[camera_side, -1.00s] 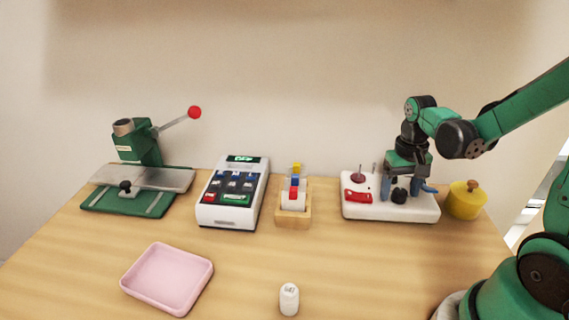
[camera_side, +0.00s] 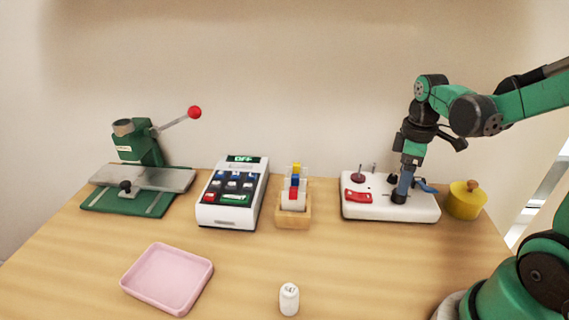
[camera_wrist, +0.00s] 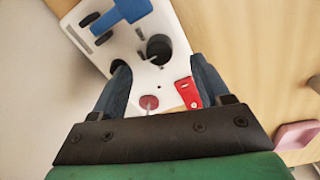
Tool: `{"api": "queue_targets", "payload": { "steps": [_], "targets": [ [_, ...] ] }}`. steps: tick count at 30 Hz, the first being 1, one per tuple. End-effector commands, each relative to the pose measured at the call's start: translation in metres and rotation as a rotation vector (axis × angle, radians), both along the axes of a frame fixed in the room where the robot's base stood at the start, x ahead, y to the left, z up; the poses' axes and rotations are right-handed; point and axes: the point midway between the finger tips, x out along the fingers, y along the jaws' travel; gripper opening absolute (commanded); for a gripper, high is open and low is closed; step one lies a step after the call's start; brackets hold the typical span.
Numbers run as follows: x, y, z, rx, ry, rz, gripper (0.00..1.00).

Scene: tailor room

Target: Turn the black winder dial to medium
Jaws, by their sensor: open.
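The black winder dial (camera_side: 398,197) stands on the white winder base (camera_side: 362,211) at the right of the table. In the wrist view the dial (camera_wrist: 158,48) is a round black knob just beyond my fingertips, roughly centred between them. My gripper (camera_wrist: 159,66) is open, with one blue-grey finger on each side. In the side view my gripper (camera_side: 402,187) points down over the dial, its fingers overlapping and partly covering it. I cannot tell whether they touch it. The dial's setting is not readable.
The winder also carries a red switch (camera_wrist: 188,92), a dark red spindle (camera_wrist: 148,102) and a blue lever (camera_wrist: 130,9). A yellow pot (camera_side: 466,201) stands close to its right. A wooden holder (camera_side: 293,218) and a calculator (camera_side: 231,195) stand left. The front table is mostly clear.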

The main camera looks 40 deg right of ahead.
Motion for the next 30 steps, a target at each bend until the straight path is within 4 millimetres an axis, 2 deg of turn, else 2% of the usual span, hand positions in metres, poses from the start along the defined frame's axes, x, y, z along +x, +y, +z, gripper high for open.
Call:
{"api": "queue_targets", "payload": {
  "steps": [3,14,24,30],
  "targets": [
    [-0.001,0.002,0.021,-0.001,0.000,-0.001,0.70],
    [0.018,0.066,0.039,-0.023,-0.283,-0.193,0.70],
    [0.022,0.119,0.051,0.100,-0.517,-0.357,0.70],
    [0.021,0.141,0.055,0.195,-0.600,-0.446,0.70]
  ]
}}
